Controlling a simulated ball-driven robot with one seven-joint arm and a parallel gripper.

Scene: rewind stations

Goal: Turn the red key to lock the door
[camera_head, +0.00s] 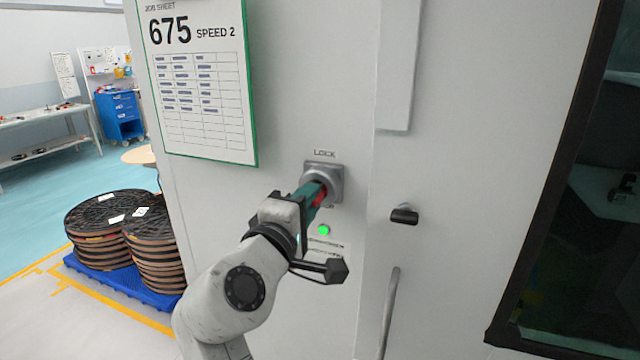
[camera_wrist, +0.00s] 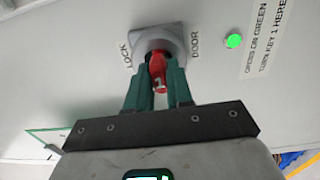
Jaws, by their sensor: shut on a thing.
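The red key (camera_wrist: 157,70), marked 1, sits in the grey lock (camera_wrist: 174,38) on the white cabinet face. The lock also shows in the head view (camera_head: 334,182) under the word LOCK. My gripper (camera_wrist: 158,82) is shut on the red key, with one green finger on each side of it. In the head view my gripper (camera_head: 316,197) reaches the lock from below left and hides most of the key. The key's tip is hidden inside the lock.
A green light (camera_head: 324,230) glows below the lock, beside a label. A black latch knob (camera_head: 404,215) and a vertical handle (camera_head: 389,310) are on the panel to the right. A job sheet (camera_head: 200,110) hangs upper left. Stacked reels (camera_head: 108,230) stand on a blue pallet at left.

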